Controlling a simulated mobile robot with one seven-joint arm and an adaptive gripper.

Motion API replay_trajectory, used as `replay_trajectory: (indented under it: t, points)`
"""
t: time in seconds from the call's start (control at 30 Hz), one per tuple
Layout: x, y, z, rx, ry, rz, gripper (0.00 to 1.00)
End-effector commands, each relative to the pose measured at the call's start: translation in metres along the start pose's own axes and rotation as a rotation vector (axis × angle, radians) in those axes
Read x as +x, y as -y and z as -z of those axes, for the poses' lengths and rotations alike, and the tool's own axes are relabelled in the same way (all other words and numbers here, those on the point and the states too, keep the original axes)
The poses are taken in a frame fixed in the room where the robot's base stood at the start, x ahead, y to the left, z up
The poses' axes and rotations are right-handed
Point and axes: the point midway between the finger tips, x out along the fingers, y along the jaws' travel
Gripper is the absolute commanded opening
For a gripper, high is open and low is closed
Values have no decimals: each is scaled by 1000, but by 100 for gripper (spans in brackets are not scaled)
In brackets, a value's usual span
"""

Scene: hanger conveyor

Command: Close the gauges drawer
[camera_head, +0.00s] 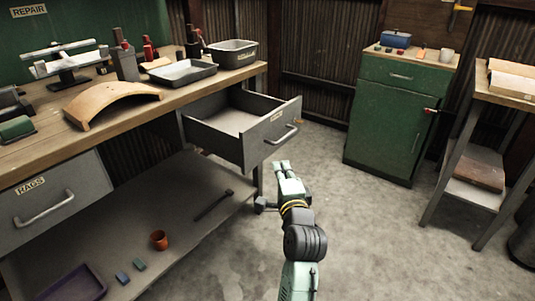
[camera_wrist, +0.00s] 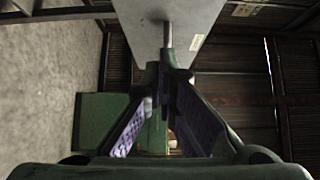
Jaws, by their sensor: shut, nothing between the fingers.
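The grey drawer (camera_head: 262,138) under the right end of the workbench is pulled open and looks empty inside. Its front has a small label, too small to read, and a bar handle (camera_head: 285,135). In the wrist view the drawer front (camera_wrist: 195,25) lies just ahead, with the handle (camera_wrist: 167,35) sticking out near the fingertips. My gripper (camera_head: 282,164) is shut and empty, in front of and a little below the drawer front. In the wrist view my gripper (camera_wrist: 166,75) has its fingertips together; whether they touch the handle I cannot tell.
The workbench (camera_head: 115,108) holds trays and tools. The drawer labelled RAGS (camera_head: 50,203) at left is shut. A green cabinet (camera_head: 386,125) stands behind right, and a shelf stand (camera_head: 480,150) at far right. The floor (camera_head: 355,235) between is clear.

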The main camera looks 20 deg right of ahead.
Motion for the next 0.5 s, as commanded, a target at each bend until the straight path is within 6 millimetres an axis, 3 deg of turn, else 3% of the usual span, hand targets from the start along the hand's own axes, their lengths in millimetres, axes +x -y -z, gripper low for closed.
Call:
replay_trajectory:
  t: [0.23,0.5]
  points:
    - [54,2,-1,-1,2,0,0]
    - [76,1,-26,-1,2,0,0]
